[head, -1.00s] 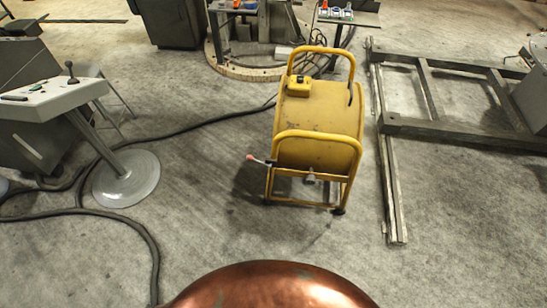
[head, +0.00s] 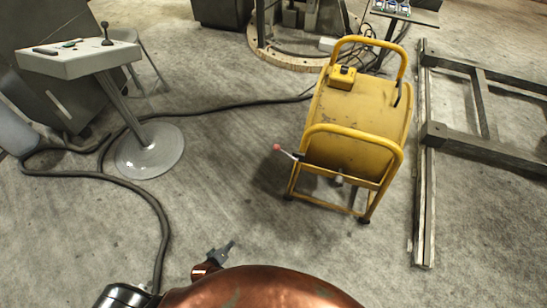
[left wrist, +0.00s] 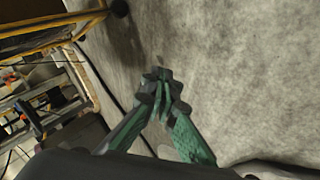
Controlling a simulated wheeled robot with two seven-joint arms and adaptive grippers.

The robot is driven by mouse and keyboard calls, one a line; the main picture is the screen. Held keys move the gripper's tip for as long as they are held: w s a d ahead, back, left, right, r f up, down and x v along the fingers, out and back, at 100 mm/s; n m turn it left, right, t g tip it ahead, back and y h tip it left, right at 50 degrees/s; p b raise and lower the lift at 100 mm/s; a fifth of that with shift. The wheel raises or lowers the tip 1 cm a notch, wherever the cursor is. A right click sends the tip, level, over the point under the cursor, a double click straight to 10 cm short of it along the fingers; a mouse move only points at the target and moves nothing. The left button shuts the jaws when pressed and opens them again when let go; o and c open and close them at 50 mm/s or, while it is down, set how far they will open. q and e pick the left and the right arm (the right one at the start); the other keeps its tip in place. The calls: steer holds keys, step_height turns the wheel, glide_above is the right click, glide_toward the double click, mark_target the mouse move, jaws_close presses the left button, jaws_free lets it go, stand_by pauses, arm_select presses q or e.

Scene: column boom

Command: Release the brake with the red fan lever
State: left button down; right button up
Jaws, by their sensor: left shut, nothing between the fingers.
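The yellow drum-shaped machine (head: 355,115) stands on the floor in a tubular frame, right of centre in the head view. A thin lever with a red knob (head: 277,147) sticks out from its lower left side. My left gripper (head: 229,246) is low in the head view, in front of the machine and well apart from the lever. In the left wrist view my left gripper (left wrist: 160,85) is shut and empty, with bare floor beyond it. Part of the yellow frame (left wrist: 50,28) shows there at upper left; the lever cannot be made out. My right gripper is not in view.
A pedestal console (head: 75,62) with a small joystick stands at the left, a stool behind it. A dark cable (head: 150,195) runs across the floor. A metal frame (head: 425,160) lies at the right. The floor between my left gripper and the machine is clear.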

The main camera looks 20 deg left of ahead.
mark_target(286, 153)
arm_select(q)
steer(key=w+d+r+n+t+b, duration=0.15)
steer(key=w+r+n, duration=0.25)
steer(key=w, duration=0.4)
steer(key=w+d+r+n+t+b, duration=0.1)
steer(key=w+r+n+t+b, duration=0.25)
steer(key=w, duration=0.45)
steer(key=w+d+r+n+t+b, duration=0.2)
steer(key=w+r+n, duration=0.3)
steer(key=r, duration=0.3)
steer(key=w+d+r+n+t+b, duration=0.2)
steer(key=w+r+n, duration=0.4)
steer(key=r, duration=0.3)
steer(key=shift+w+t+b, duration=0.3)
steer(key=shift+t+b, duration=0.1)
steer(key=shift+b, duration=0.4)
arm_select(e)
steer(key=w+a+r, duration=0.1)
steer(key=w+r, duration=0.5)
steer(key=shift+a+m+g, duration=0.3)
arm_select(q)
steer(key=shift+w, duration=0.15)
